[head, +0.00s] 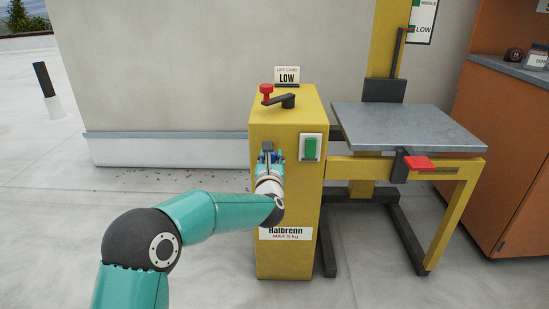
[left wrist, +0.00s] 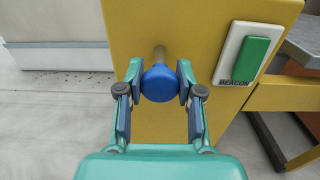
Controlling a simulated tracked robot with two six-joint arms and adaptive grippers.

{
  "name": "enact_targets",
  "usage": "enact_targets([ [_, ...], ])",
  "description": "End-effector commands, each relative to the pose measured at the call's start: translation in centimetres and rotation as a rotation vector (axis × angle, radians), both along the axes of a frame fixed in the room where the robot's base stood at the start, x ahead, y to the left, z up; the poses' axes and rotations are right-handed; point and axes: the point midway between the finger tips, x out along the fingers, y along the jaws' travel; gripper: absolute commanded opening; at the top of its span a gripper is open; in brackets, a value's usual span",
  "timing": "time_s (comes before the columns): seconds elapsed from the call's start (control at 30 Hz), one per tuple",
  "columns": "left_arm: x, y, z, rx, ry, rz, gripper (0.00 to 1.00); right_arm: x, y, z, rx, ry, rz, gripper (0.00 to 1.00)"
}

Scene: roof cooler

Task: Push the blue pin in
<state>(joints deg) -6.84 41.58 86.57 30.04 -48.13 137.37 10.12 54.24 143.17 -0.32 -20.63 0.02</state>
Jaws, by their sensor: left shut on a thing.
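The blue pin (left wrist: 159,84) has a round blue head on a thin metal shaft that runs into the front face of the yellow lift post. Part of the shaft shows between the head and the post. My left gripper (left wrist: 160,88) has a finger on each side of the blue head and is shut on it. In the head view my left gripper (head: 268,158) is at the upper front of the yellow post (head: 288,210), and the pin is mostly hidden by it. My right gripper is in neither view.
A green switch (head: 310,148) marked beacon sits right of the pin on the post. A crank with a red knob (head: 267,90) and a card reading LOW (head: 288,77) are on top. The grey lift platform (head: 410,126) with a red handle (head: 418,163) stands to the right, near an orange cabinet (head: 510,150).

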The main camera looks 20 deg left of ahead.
Motion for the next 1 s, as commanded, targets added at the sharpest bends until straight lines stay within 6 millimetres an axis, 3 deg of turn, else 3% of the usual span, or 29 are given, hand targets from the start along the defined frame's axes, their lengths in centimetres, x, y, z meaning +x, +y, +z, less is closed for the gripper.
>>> enact_targets([
  [0.27, 0.2, -0.1, 0.0, 0.001, 0.0, -0.002, 0.0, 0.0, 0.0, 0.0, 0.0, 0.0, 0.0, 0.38],
  [0.63, 3.7, 0.8, 0.0, 0.0, -0.002, -0.004, 0.0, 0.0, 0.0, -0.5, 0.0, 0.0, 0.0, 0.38],
  [0.93, 3.9, 0.8, 0.2, 0.002, -0.004, -0.006, 0.0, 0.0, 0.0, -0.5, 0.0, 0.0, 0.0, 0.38],
  [0.97, 3.9, 0.8, 0.2, 0.002, -0.004, -0.006, 0.39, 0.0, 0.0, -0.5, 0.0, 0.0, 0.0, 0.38],
  [1.0, 3.9, 0.8, 0.2, 0.001, -0.004, -0.006, 0.45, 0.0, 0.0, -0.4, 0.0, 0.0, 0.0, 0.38],
])
